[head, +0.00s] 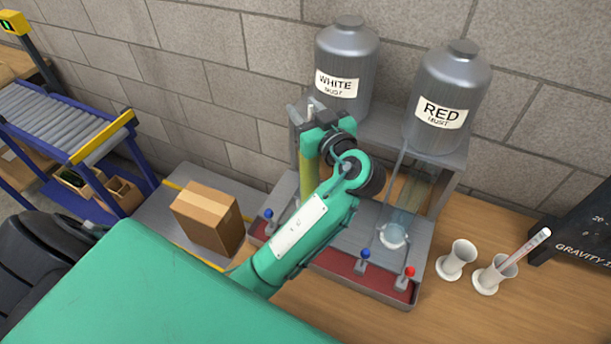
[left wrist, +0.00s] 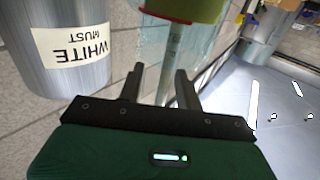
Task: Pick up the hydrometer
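The hydrometer (left wrist: 172,62) is a thin pale stem with a marked scale, standing in a clear glass jar (left wrist: 207,42) with yellow-green liquid. The wrist view is upside down, so the liquid shows at the top. My left gripper (left wrist: 160,82) is open, with one finger on each side of the stem. The stem looks nearer the right-hand finger in that view; I cannot tell whether it touches. In the head view the left gripper (head: 312,122) is at the top of the yellow-green jar (head: 308,178), under the white must tank. My right gripper is not in view.
The white must tank (head: 346,62) and red must tank (head: 447,100) stand on a grey rack behind. A second jar (head: 393,235) is under the red tank. Two white holders stand right; one (head: 457,258) is empty, the other holds a red-marked rod (head: 525,250). A cardboard box (head: 207,218) is left.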

